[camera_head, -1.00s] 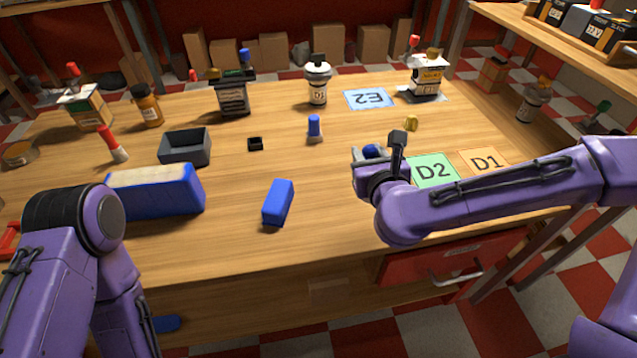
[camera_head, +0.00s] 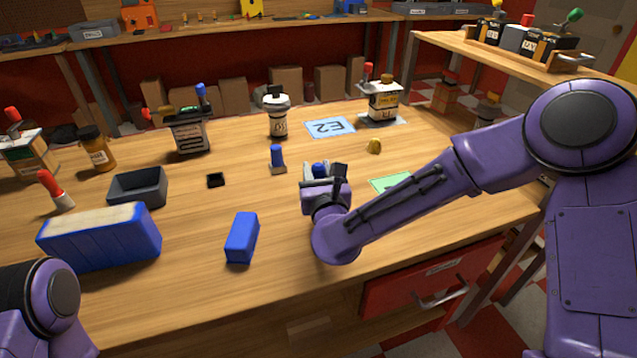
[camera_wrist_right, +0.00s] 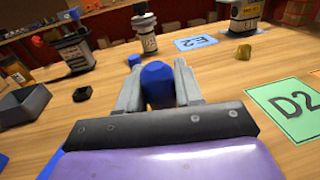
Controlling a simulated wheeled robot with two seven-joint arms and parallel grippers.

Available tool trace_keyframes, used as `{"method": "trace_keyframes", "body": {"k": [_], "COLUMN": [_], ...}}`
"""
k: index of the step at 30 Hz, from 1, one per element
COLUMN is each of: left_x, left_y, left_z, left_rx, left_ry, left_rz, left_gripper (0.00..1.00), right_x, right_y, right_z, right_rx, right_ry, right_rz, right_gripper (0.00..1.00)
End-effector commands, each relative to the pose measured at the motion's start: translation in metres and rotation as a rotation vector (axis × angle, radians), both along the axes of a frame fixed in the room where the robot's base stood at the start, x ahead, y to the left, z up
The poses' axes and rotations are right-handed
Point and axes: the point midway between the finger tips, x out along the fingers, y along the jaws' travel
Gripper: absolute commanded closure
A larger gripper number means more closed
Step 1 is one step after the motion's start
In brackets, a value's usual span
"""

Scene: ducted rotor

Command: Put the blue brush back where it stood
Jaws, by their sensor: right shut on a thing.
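My right gripper (camera_head: 320,172) is shut on the blue brush (camera_head: 320,168), above the worktable right of its middle. In the right wrist view, the brush's rounded blue top (camera_wrist_right: 157,82) shows between the two grey fingers; its lower part is hidden. A second blue-handled piece with a pale foot (camera_head: 277,156) stands upright on the table just beyond and left of the gripper. A small black square holder (camera_head: 215,180) sits empty-looking farther left; it also shows in the right wrist view (camera_wrist_right: 82,94). My left gripper is out of view.
A blue block (camera_head: 242,238), a grey open bin (camera_head: 138,188) and a large blue box with a pale top (camera_head: 100,238) are to the left. The green D2 card (camera_wrist_right: 295,108) is right.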

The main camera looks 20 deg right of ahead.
Motion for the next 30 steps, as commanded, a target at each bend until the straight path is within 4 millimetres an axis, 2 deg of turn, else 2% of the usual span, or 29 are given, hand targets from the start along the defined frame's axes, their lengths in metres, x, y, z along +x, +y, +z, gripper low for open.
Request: {"method": "trace_keyframes", "body": {"k": [3, 7, 19, 20, 21, 22, 30], "left_x": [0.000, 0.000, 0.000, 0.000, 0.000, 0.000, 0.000], "left_y": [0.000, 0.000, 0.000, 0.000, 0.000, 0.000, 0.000], "left_z": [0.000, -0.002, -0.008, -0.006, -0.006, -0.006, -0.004], "left_rx": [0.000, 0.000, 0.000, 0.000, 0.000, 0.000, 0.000], "left_ry": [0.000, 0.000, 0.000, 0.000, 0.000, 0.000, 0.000], "left_rz": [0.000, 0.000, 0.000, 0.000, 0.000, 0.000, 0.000], "left_gripper": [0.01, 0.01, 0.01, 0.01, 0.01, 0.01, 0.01], "right_x": [0.007, 0.006, 0.006, 0.006, 0.006, 0.006, 0.006], "right_y": [-0.004, -0.003, -0.003, -0.003, -0.003, -0.003, -0.003], "right_z": [-0.016, -0.038, -0.044, -0.042, -0.042, -0.042, -0.040], "right_rx": [-0.004, -0.004, 0.000, 0.000, 0.000, 0.000, -0.001], "right_ry": [0.002, 0.001, -0.001, -0.001, -0.001, -0.001, -0.001], "right_rz": [0.000, 0.001, 0.000, 0.000, 0.000, 0.000, 0.000], "right_gripper": [0.95, 0.95, 0.95, 0.55, 0.42, 0.39, 0.39]}}
